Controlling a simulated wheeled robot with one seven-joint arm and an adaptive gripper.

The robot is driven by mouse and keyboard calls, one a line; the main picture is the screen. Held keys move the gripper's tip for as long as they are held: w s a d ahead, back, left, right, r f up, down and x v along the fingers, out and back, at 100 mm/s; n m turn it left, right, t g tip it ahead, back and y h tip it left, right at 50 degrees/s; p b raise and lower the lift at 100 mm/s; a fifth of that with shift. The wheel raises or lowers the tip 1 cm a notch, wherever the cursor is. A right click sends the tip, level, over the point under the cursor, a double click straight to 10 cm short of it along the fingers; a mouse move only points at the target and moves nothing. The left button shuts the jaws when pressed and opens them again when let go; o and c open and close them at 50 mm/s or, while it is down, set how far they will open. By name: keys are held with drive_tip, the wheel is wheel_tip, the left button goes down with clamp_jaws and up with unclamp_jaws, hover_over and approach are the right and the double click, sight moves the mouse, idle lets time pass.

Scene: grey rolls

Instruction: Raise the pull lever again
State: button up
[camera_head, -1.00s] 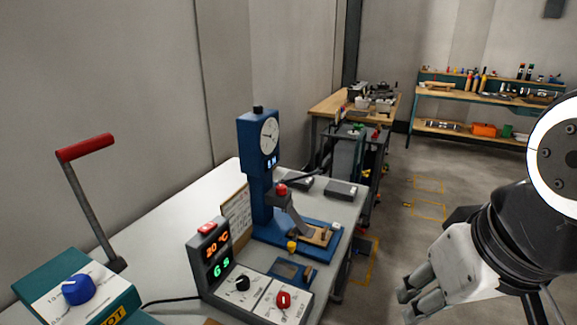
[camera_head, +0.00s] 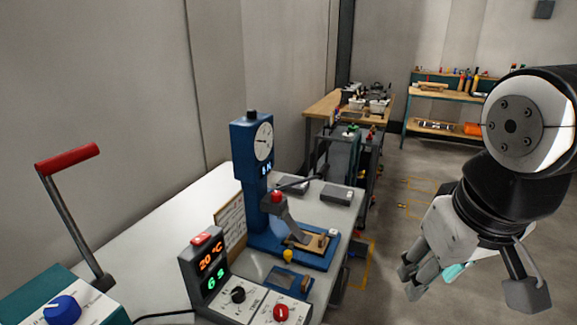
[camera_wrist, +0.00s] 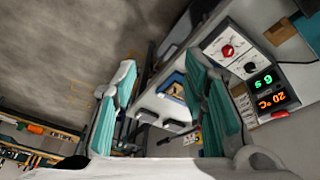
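A lever with a red grip (camera_head: 68,158) on a grey rod stands at the left of the head view, tilted, with its grip up. Its foot is beside a teal box with a blue knob (camera_head: 62,309). A blue press (camera_head: 252,145) with a round dial stands mid-table; a dark rod (camera_head: 298,183) sticks out at its side. I cannot tell which one the task means. My gripper (camera_head: 470,285) is open and empty at the right, beyond the table's right side and far from both. The wrist view shows its teal-padded fingers (camera_wrist: 160,115) wide apart.
A control unit with a lit display (camera_head: 212,265) and knobs stands at the table's front; it also shows in the wrist view (camera_wrist: 268,92). Behind are a wooden bench (camera_head: 325,105) and a shelf bench (camera_head: 430,97).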

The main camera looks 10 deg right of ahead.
drive_tip(key=w+d+f+n+h+p, duration=0.2)
drive_tip(key=w+d+n+h, duration=0.15)
drive_tip(key=w, duration=0.55)
drive_tip(key=w+d+f+n+h+p, duration=0.1)
drive_tip(key=w+d+n+h+p, duration=0.2)
drive_tip(key=w, duration=0.6)
drive_tip(key=w+d+f+n+h+p, duration=0.15)
drive_tip(key=w+d+h, duration=0.25)
drive_tip(key=w, duration=0.5)
drive_tip(key=n+t+y, duration=0.3)
drive_tip(key=n+t, duration=0.9)
drive_tip(key=n, duration=0.7)
approach(324, 170)
drive_tip(key=shift+h, duration=0.25)
drive_tip(key=x, duration=0.8)
drive_tip(key=f+x, duration=0.1)
drive_tip(key=x, duration=0.3)
drive_tip(key=shift+w+a+f, duration=0.1)
drive_tip(key=shift+w+a, duration=0.15)
drive_tip(key=shift+a, duration=0.15)
clamp_jaws()
